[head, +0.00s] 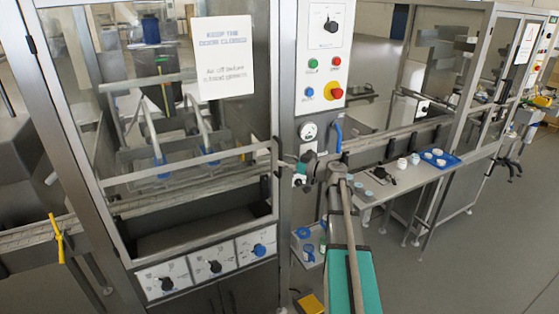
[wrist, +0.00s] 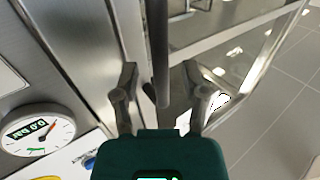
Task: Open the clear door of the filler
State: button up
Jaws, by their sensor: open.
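The filler's clear door (head: 130,115) is a see-through panel in a metal frame at the left of the head view, and it looks shut. A dark upright handle bar (head: 276,155) stands at its right edge. My gripper (head: 288,163) is at this handle, in front of the machine's post. In the wrist view my gripper (wrist: 161,88) is open, with one finger on each side of the dark handle bar (wrist: 157,45). There is a visible gap to each finger. The gripper's green body hides what lies below.
A pressure gauge (head: 309,131) and a button panel (head: 325,75) are on the post beside the handle. A shelf at right holds a blue tray (head: 453,163) and small white pots. Knob panels (head: 213,267) sit below the door. Grey floor (head: 480,240) is clear at right.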

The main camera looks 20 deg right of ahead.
jog(key=shift+x, duration=1.2)
grip_shut()
jog(key=shift+s, duration=0.1)
